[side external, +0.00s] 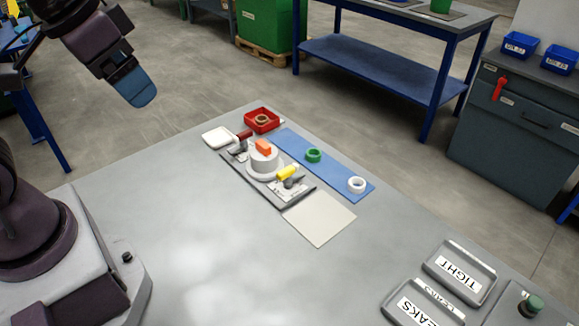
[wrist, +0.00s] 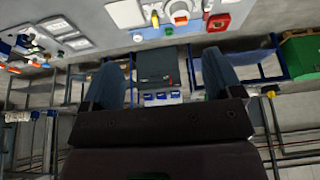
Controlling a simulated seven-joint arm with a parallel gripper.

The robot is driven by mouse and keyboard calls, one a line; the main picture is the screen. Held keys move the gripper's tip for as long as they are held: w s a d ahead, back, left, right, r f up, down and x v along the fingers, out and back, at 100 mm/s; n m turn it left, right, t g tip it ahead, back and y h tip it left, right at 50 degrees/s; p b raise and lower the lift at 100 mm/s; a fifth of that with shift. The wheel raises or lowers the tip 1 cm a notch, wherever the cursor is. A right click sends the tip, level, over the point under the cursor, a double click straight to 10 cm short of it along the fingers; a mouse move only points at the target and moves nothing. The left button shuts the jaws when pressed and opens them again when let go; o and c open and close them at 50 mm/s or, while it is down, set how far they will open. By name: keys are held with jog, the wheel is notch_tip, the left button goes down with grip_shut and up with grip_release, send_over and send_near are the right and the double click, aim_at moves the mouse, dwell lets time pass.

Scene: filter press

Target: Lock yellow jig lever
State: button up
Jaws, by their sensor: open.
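The jig (side external: 232,163) is a dark flat plate on the grey table, with a white round body (side external: 262,164) at its middle and an orange block (side external: 263,147) on top. The yellow lever (side external: 287,172) is on the body's right side, and a dark red lever (side external: 243,135) is on its far left side. In the wrist view the yellow lever (wrist: 155,19) is small near the top edge. My gripper (side external: 140,92) is high above the table, well left of the jig, with nothing between its fingers. The wrist view shows its two blue fingers (wrist: 165,75) spread apart.
A blue mat (side external: 335,172) behind the jig holds a green ring (side external: 313,155) and a white ring (side external: 357,185). A red tray (side external: 272,125) and a white dish (side external: 212,140) stand at the far end. Labelled trays (side external: 458,296) lie at the near right.

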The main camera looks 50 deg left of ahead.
jog(key=w+f+m+g, duration=0.3)
jog(key=w+f, duration=0.2)
jog(key=w, duration=0.4)
jog(key=m+g, duration=0.1)
jog(key=m, duration=1.4)
send_over(288, 169)
notch_tip(288, 169, down, 10)
jog(key=f, duration=0.1)
notch_tip(288, 169, down, 12)
jog(key=shift+a+f, duration=0.1)
jog(key=c, duration=0.9)
